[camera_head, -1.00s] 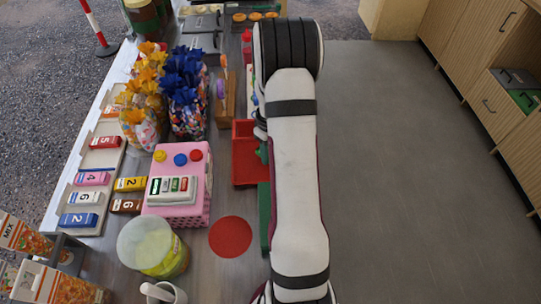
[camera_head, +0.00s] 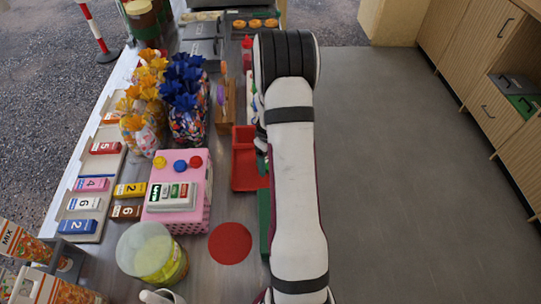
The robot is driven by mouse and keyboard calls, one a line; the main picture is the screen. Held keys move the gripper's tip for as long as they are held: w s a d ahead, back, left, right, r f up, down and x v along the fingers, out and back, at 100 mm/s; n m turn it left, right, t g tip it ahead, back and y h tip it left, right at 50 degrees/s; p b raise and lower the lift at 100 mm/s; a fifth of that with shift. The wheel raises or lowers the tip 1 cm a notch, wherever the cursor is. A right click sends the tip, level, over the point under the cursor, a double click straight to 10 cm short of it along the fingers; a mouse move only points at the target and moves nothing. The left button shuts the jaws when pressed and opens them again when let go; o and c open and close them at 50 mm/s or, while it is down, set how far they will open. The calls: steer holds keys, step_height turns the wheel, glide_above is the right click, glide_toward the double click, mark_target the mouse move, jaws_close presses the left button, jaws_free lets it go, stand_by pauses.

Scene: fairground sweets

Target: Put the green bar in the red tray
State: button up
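The red tray (camera_head: 243,172) lies on the counter right of the pink box, its right side partly covered by my arm. I see no green numbered bar for certain. A long green strip or tray (camera_head: 264,222) lies just below the red tray, also partly behind my arm. My arm stretches up the middle of the picture, and its wrist parts show beside the red tray's upper right. My gripper's fingers are hidden behind the arm, so what they hold is not visible.
Numbered bars lie left, including a yellow bar (camera_head: 130,190), a brown bar (camera_head: 127,212) and a blue bar (camera_head: 77,226). The pink box (camera_head: 185,213) with coloured knobs, sweet bags (camera_head: 187,120) and a tub (camera_head: 152,255) crowd the counter. A red disc (camera_head: 230,243) lies flat.

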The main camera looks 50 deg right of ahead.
step_height(320, 180, up, 12)
steer(key=a+r+m, duration=0.1)
steer(key=a+r, duration=0.5)
steer(key=a, duration=0.6)
steer(key=s+a+r+m+y, duration=0.1)
steer(key=s+a+m, duration=0.3)
steer(key=s+a, duration=1.2)
steer(key=a+r, duration=0.1)
steer(key=a, duration=0.2)
steer(key=shift+s+a+r+m+y, duration=0.2)
steer(key=shift+s+m+y, duration=0.1)
steer(key=shift+y, duration=0.1)
steer(key=shift+w, duration=0.1)
